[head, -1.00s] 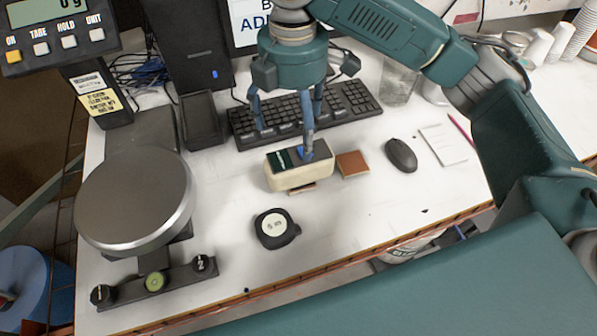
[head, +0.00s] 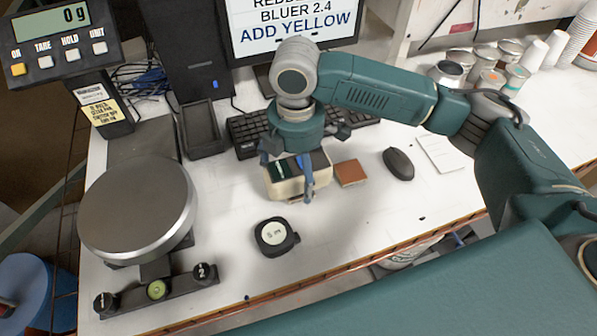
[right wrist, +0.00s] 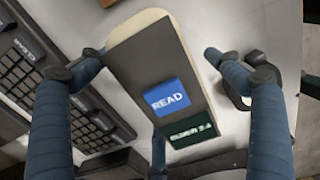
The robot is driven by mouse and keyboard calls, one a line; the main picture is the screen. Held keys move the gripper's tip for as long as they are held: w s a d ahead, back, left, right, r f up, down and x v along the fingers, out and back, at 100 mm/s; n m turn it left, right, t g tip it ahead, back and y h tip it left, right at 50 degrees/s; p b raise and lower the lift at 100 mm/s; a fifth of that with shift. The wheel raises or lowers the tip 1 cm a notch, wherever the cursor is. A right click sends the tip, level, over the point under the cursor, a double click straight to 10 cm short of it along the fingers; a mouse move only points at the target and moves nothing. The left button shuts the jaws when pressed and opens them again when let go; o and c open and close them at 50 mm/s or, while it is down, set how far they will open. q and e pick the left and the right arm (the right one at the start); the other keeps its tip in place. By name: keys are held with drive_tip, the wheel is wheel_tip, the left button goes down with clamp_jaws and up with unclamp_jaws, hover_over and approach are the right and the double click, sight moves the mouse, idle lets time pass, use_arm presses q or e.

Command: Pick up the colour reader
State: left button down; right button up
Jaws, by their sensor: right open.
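The colour reader (head: 288,188) is a cream block with a dark top, lying on the white desk in front of the keyboard. In the right wrist view the colour reader (right wrist: 150,60) shows a blue READ button (right wrist: 169,97) and a green display (right wrist: 192,130). My right gripper (head: 287,176) is open and pointing down over the reader. The gripper's body hides part of the reader's top in the head view. My left gripper is not in view.
A brown square swatch (head: 350,173) lies just right of the reader, and a mouse (head: 398,163) beyond it. The keyboard (head: 243,135) is behind. A tape measure (head: 275,237) lies in front. A scale (head: 137,212) stands left. Desk space front right is clear.

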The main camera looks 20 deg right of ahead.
drive_tip(key=shift+r, duration=0.1)
drive_tip(key=c, duration=1.9)
drive_tip(key=shift+w, duration=0.1)
